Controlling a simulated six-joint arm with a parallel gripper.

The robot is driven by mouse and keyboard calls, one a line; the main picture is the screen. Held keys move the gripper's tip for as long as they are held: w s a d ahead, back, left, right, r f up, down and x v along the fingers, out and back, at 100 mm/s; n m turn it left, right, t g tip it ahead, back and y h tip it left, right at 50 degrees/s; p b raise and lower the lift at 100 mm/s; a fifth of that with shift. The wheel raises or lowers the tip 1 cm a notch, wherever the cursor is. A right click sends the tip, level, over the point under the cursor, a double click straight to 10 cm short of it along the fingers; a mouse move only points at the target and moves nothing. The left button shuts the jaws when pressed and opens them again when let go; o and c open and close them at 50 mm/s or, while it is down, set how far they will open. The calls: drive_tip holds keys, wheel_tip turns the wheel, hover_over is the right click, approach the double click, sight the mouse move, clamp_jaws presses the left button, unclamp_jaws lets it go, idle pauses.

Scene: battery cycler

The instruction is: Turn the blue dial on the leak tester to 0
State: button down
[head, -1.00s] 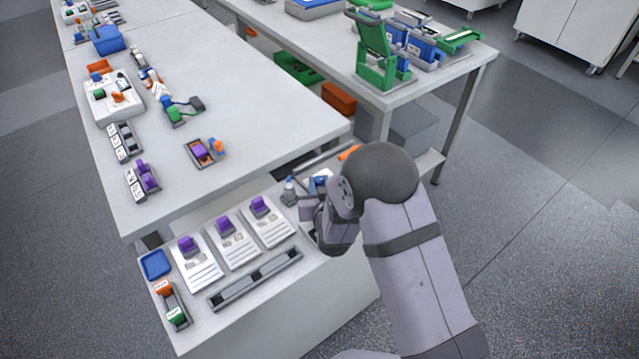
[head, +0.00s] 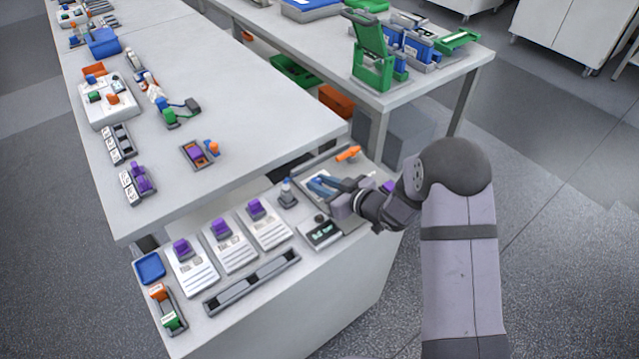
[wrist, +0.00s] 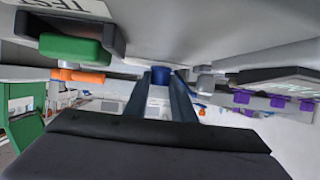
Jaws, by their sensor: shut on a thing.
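My gripper (head: 316,184) reaches left from the arm over the grey unit (head: 345,168) at the right end of the low bench. In the wrist view its two long blue-grey fingers (wrist: 161,74) are shut on the blue dial (wrist: 160,77), one on each side. The dial sits against a pale grey surface above it in that view. In the head view the fingers hide the dial. I cannot read its setting. A green part (wrist: 75,48) in a dark frame, beside partly cut-off lettering, is at the upper left of the wrist view.
An orange part (head: 348,153) lies at the back of the grey unit. A small grey bottle-like piece (head: 287,193) stands left of my gripper. A box with a dark display (head: 321,232) is in front. White cards with purple clips (head: 221,229) lie farther left.

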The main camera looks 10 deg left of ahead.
drive_tip(key=n+g, duration=0.1)
drive_tip(key=n+g+y, duration=0.1)
drive_tip(key=g+p, duration=0.1)
drive_tip(key=shift+w+d+n+y, duration=0.25)
drive_tip(key=shift+w+n+y, duration=0.05)
drive_tip(key=shift+n, duration=0.1)
drive_tip(key=shift+w+n+g+y, duration=0.1)
drive_tip(key=shift+n+g+y, duration=0.4)
drive_tip(key=shift+n+g, duration=0.4)
drive_tip(key=shift+r, duration=0.1)
drive_tip(key=shift+a, duration=0.1)
drive_tip(key=c, duration=1.5)
unclamp_jaws()
drive_tip(key=b+v, duration=0.1)
drive_tip(key=v, duration=0.5)
drive_tip(key=shift+d+r, duration=0.1)
drive_tip(key=shift+d, duration=0.15)
drive_tip(key=shift+d+r, duration=0.2)
drive_tip(key=shift+d, duration=0.2)
drive_tip(key=shift+n+g, duration=0.3)
drive_tip(key=shift+g, duration=0.1)
